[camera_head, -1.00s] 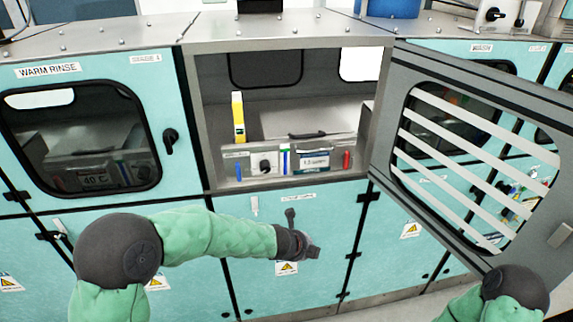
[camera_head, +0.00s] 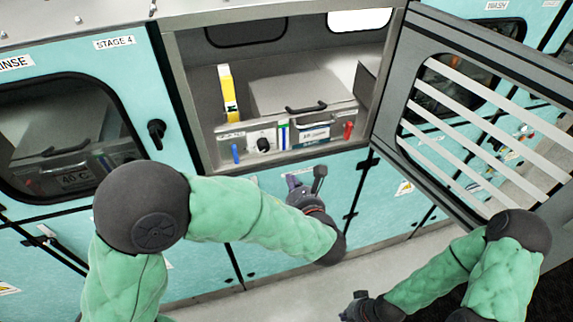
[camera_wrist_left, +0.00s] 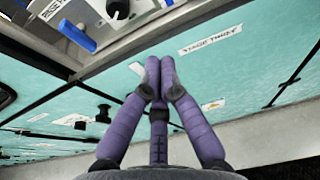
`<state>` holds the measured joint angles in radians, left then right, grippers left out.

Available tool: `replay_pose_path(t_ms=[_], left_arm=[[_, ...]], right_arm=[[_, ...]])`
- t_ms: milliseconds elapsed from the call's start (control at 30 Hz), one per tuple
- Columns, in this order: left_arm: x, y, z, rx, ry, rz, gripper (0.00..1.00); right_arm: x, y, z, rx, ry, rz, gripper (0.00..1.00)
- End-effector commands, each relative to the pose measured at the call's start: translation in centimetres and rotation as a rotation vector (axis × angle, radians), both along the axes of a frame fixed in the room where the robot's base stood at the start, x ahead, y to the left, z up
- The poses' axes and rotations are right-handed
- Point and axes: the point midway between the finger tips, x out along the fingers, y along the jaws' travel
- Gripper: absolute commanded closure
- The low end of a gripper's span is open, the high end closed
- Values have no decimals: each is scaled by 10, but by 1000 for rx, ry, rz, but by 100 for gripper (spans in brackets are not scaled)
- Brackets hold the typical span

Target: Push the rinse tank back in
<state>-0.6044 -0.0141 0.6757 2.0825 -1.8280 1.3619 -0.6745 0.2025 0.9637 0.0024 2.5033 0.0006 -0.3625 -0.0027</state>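The rinse tank (camera_head: 300,92) is a grey lidded box with a black handle (camera_head: 306,107), inside the open bay. Its front panel (camera_head: 272,142) carries a blue lever, a dark knob, labels and a red lever. Part of that panel shows at the top of the left wrist view (camera_wrist_left: 100,30). My left gripper (camera_head: 296,184) is just below the bay opening, in front of the lower cabinet door, apart from the tank. In the left wrist view its purple fingers (camera_wrist_left: 159,78) are together with nothing seen between them. My right gripper (camera_head: 362,304) is low at the bottom; its fingers are unclear.
The barred bay door (camera_head: 455,110) stands open to the right. A yellow upright object (camera_head: 228,92) stands at the tank's left. A closed windowed door with a black handle (camera_head: 156,133) is on the left. Clear floor (camera_head: 290,290) lies below the cabinets.

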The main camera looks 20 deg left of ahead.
Motion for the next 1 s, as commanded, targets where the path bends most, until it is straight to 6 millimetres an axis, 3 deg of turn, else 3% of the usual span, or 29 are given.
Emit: replay_pose_path(t_ms=[600,800,1000], left_arm=[[84,58,-30,-3,4,5,100],[101,69,-30,-2,5,3,100],[106,72,-29,-2,4,2,100]], right_arm=[[0,0,-18,0,0,0,100],[0,0,-19,0,0,0,100],[0,0,-19,0,0,0,100]])
